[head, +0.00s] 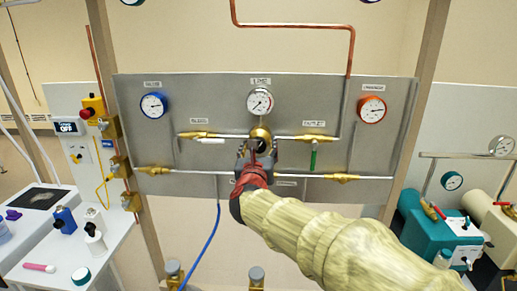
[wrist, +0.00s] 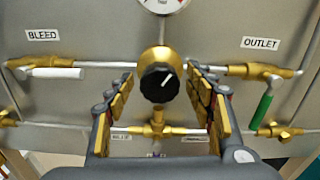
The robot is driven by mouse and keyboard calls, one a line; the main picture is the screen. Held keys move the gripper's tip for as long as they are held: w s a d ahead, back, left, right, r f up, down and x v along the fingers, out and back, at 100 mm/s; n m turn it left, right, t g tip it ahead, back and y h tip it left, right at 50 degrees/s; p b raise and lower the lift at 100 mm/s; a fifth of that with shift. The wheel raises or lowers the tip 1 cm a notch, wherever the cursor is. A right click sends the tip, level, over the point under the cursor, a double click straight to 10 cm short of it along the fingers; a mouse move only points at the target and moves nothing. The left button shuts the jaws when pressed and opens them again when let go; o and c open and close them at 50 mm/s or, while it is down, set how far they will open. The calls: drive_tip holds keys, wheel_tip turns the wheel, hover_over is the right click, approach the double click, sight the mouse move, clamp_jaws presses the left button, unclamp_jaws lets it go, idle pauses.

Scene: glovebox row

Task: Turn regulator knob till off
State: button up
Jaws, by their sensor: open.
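The regulator knob (wrist: 159,83) is black with a white pointer line tilted toward the upper right. It sits on the front of a round brass regulator body (wrist: 151,57), whose top also shows in the head view (head: 260,133). My gripper (wrist: 160,100) is open, with one finger on each side of the knob and gaps between. In the head view my gripper (head: 257,160) is in front of the regulator and hides the knob. The line gauge (head: 260,101) is directly above the regulator.
A white-handled bleed valve (wrist: 55,73) is at left and a green-handled outlet valve (wrist: 262,108) at right. A brass tee (wrist: 157,127) lies below the knob. A blue-rimmed gauge (head: 154,104) and an orange-rimmed gauge (head: 372,109) flank the panel. A blue hose (head: 205,250) hangs below.

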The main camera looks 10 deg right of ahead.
drive_tip(key=c, duration=0.3)
drive_tip(key=c, duration=0.8)
drive_tip(key=shift+c, duration=0.3)
